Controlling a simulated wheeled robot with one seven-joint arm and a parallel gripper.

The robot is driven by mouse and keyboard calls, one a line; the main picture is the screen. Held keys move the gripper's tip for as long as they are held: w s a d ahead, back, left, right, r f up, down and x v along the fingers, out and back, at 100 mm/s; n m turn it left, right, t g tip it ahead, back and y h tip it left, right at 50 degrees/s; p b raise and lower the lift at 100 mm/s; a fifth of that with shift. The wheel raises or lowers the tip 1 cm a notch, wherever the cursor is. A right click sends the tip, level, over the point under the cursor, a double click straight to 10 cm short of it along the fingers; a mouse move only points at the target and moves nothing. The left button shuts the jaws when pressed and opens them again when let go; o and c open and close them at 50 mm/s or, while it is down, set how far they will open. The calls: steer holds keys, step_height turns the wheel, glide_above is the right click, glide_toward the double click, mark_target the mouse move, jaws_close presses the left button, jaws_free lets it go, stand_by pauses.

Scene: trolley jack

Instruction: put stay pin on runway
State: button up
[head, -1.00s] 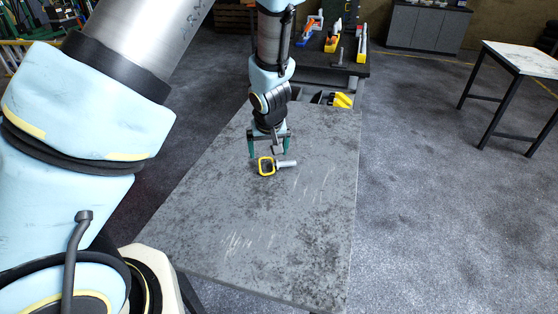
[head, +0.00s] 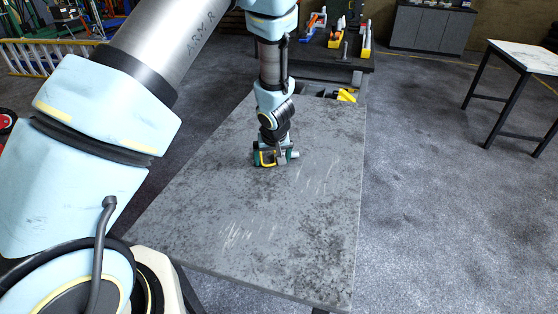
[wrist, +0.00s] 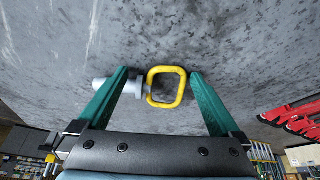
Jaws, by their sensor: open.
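The stay pin (head: 268,159) has a yellow loop handle and a grey shank. It lies on the worn grey table (head: 235,215), towards its far half. In the wrist view the stay pin's yellow loop (wrist: 151,88) lies between the green fingers, and the shank points left, past the left finger. My gripper (head: 275,156) is down at the pin; in the wrist view my gripper (wrist: 160,72) is open, its fingers on either side of the loop. I cannot tell whether they touch it. I cannot make out which thing is the runway.
A dark bench (head: 335,62) with coloured tools stands behind. A white-topped table (head: 525,55) is at right. Red objects (wrist: 295,115) show at right in the wrist view. The near tabletop is clear.

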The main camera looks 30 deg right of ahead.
steer(key=shift+w, duration=0.1)
jaws_close()
stand_by(0.8)
